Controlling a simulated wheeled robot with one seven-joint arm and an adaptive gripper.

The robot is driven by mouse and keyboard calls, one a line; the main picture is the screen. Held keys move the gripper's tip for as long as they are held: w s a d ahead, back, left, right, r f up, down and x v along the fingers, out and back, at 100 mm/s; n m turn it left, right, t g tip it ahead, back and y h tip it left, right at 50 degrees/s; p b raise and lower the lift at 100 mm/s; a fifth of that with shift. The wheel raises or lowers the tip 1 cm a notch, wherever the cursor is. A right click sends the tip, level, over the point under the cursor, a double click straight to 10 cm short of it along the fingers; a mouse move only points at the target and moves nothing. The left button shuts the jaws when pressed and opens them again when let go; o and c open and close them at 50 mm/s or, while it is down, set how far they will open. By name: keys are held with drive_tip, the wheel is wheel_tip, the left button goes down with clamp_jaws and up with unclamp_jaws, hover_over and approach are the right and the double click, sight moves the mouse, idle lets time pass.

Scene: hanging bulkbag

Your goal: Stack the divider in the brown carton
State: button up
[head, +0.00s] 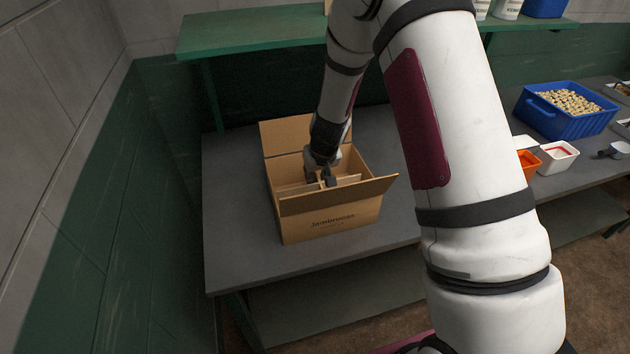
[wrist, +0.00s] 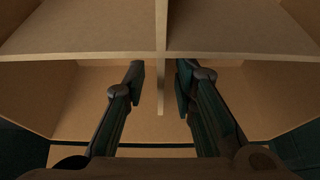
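The brown carton (head: 330,220) stands on the grey table with its flaps open and dark lettering on its front. The tan cardboard divider (head: 347,181) is inside it, with crossing panels. In the wrist view the divider (wrist: 90,42) spans the picture, and one thin panel runs down the middle. My gripper (head: 322,178) reaches down into the carton from above. In the wrist view my gripper (wrist: 161,82) has its two fingers apart, one on each side of that middle panel, with a narrow gap on both sides. How the divider's bottom edge rests is hidden.
A green shelf (head: 255,33) runs above the back of the table. To the right stand a blue bin (head: 545,125) of small pieces, a white tub (head: 558,157) and an orange tub (head: 529,160). Bare grey table (head: 235,225) shows left of the carton.

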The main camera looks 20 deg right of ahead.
drive_tip(key=v, duration=0.7)
drive_tip(key=shift+s+r, duration=0.15)
drive_tip(key=shift+r, duration=0.15)
drive_tip(key=s+a+r+y, duration=0.1)
drive_tip(key=s+r, duration=0.4)
drive_tip(key=r, duration=0.4)
drive_tip(key=s+a+r+y, duration=0.1)
drive_tip(key=s+a+r, duration=0.1)
drive_tip(key=s+r, duration=0.5)
drive_tip(key=s+d+r+h, duration=0.1)
drive_tip(key=s+r, duration=0.4)
drive_tip(key=s, duration=0.4)
drive_tip(key=s+d+r+t+h, duration=0.1)
drive_tip(key=s+d+r, duration=0.1)
drive_tip(key=s+r, duration=0.3)
drive_tip(key=s, duration=0.4)
drive_tip(key=shift+s, duration=0.4)
